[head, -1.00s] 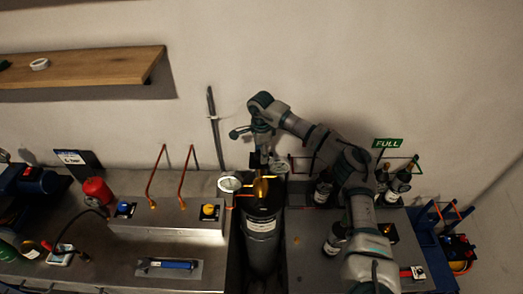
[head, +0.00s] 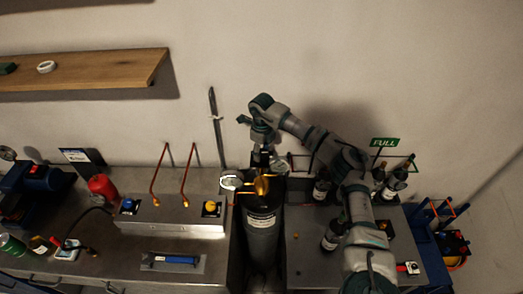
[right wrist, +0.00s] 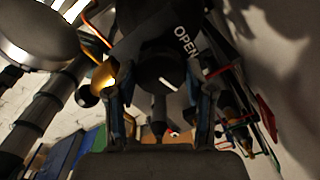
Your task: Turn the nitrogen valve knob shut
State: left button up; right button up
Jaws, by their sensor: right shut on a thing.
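A dark gas cylinder (head: 262,222) with a white label stands in the gap between two benches. A brass valve body (head: 262,186) and a round gauge (head: 230,181) sit at its top. My right gripper (head: 262,160) points down over the valve and hides the knob in the head view. In the right wrist view, the dark round knob (right wrist: 160,72) lies between the two fingers (right wrist: 162,100), which are shut on it. A dark plate marked OPEN (right wrist: 188,42) is beside the knob. The knob's exact angle cannot be told. My left gripper is not in view.
Copper pipes (head: 193,170) rise from a metal box on the left bench, left of the cylinder. Dark bottles (head: 329,237) and a green FULL sign (head: 385,142) stand on the right. A wooden shelf (head: 90,68) hangs on the wall.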

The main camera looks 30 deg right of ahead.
aim_at(262, 152)
jog(key=shift+w+r+m, duration=0.15)
jog(key=shift+r+m, duration=0.15)
jog(key=shift+m, duration=0.8)
jog(key=o, duration=1.2)
jog(key=shift+f, duration=0.1)
jog(key=shift+d+f, duration=0.1)
jog(key=shift+f, duration=0.05)
notch_tip(262, 152, up, 12)
jog(key=shift+d+f, duration=0.1)
